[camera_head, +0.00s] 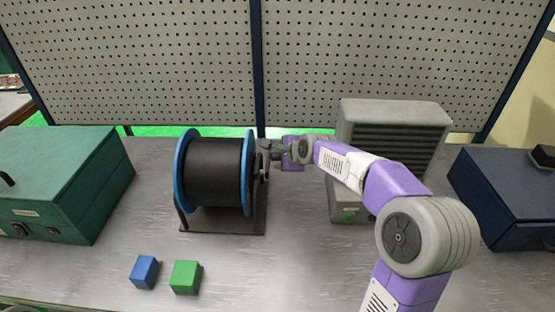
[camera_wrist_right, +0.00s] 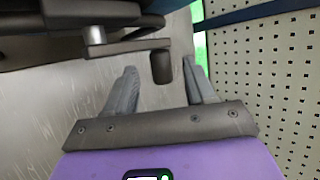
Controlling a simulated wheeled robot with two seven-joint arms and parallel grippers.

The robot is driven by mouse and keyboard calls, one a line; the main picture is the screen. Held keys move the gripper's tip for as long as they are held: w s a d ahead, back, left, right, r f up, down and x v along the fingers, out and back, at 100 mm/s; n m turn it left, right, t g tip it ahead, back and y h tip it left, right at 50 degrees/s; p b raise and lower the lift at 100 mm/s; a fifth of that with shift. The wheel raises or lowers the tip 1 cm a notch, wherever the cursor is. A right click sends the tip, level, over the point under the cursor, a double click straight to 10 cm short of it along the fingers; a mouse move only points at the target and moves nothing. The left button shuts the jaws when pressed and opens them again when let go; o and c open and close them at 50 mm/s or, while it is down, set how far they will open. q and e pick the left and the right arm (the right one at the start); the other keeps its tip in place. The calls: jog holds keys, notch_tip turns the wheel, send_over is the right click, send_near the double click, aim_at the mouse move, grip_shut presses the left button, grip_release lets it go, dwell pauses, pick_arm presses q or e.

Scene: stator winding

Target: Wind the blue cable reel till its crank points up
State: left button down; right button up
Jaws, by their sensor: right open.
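The cable reel (camera_head: 213,172) has a black drum between blue flanges and stands on a dark base plate on the bench. Its crank is mostly hidden behind my right gripper (camera_head: 271,149) in the head view. In the right wrist view, the crank arm (camera_wrist_right: 130,46) runs from a metal hub to a dark handle (camera_wrist_right: 162,70). My right gripper (camera_wrist_right: 158,78) is open there, with the handle's end between its fingertips and visible gaps on both sides. Which way the crank points is hard to tell. My left gripper is out of view.
A green case (camera_head: 60,180) stands at the left, and a grey vented box (camera_head: 395,125) behind my right arm. A dark blue case (camera_head: 500,195) is at the right. A blue cube (camera_head: 144,272) and a green cube (camera_head: 185,277) lie in front. A perforated panel (camera_head: 150,60) closes the back.

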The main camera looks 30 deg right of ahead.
jog(key=shift+x, duration=1.25)
grip_shut()
